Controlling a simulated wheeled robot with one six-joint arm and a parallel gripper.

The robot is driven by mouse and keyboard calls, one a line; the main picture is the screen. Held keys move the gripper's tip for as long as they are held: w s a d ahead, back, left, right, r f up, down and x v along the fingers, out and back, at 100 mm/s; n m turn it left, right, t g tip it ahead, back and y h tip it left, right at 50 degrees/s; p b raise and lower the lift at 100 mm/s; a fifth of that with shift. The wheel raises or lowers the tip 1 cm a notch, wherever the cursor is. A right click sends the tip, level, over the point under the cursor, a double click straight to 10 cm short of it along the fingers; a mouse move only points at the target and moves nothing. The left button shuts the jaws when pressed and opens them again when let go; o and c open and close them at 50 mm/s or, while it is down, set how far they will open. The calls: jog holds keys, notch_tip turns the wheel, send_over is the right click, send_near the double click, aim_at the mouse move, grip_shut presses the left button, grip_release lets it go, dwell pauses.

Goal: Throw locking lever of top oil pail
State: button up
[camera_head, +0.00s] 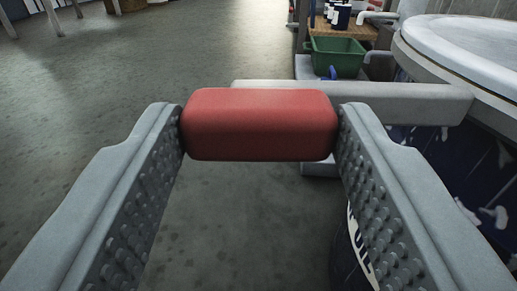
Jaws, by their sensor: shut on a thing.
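My gripper (260,128) is shut on a red grip (260,124), one textured finger pressed against each end. The red grip looks like the handle of the locking lever, with a grey bar (420,101) just behind it running right toward the pail. The top oil pail (470,185) stands at the right, dark blue with white marks and a pale round lid (475,40). Whether the bar joins the red grip is hidden behind the grip. Part of another dark blue surface with white lettering (358,250) shows low down behind the right finger.
A green bin (336,56) sits beyond the bar. Behind it, a wooden surface (345,27) holds dark bottles (340,16). Table legs (52,18) stand at the far upper left. The grey floor (90,90) on the left is clear.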

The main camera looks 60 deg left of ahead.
jog(key=o, duration=1.4)
jog(key=v, duration=1.7)
jog(key=shift+s+d+f, duration=0.1)
jog(key=shift+d, duration=0.1)
